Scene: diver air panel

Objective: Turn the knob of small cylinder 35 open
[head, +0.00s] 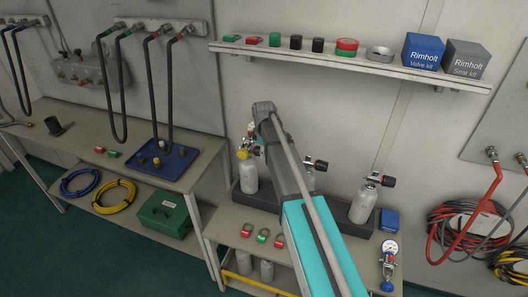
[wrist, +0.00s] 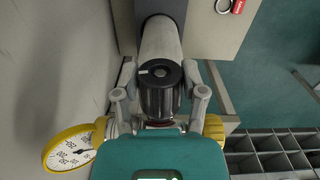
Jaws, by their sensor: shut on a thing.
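In the wrist view my gripper (wrist: 159,93) is shut on a black ribbed knob (wrist: 160,98), one finger on each side. A white line marks the knob's top. The pale grey cylinder body (wrist: 160,40) shows beyond the knob. A yellow-rimmed gauge (wrist: 73,147) is on the left, and a yellow part shows on the right. In the head view a grey cylinder with yellow valve parts (head: 249,179) stands at the left of the rack, beside my arm's end. My arm hides the gripper and the knob there. No number 35 is readable.
Other cylinders stand to the right, one with a black knob (head: 363,205). A wall shelf (head: 350,63) with valve parts and boxes runs above. Red and green rings lie on the bench front (head: 235,238). A wall is close on the left in the wrist view.

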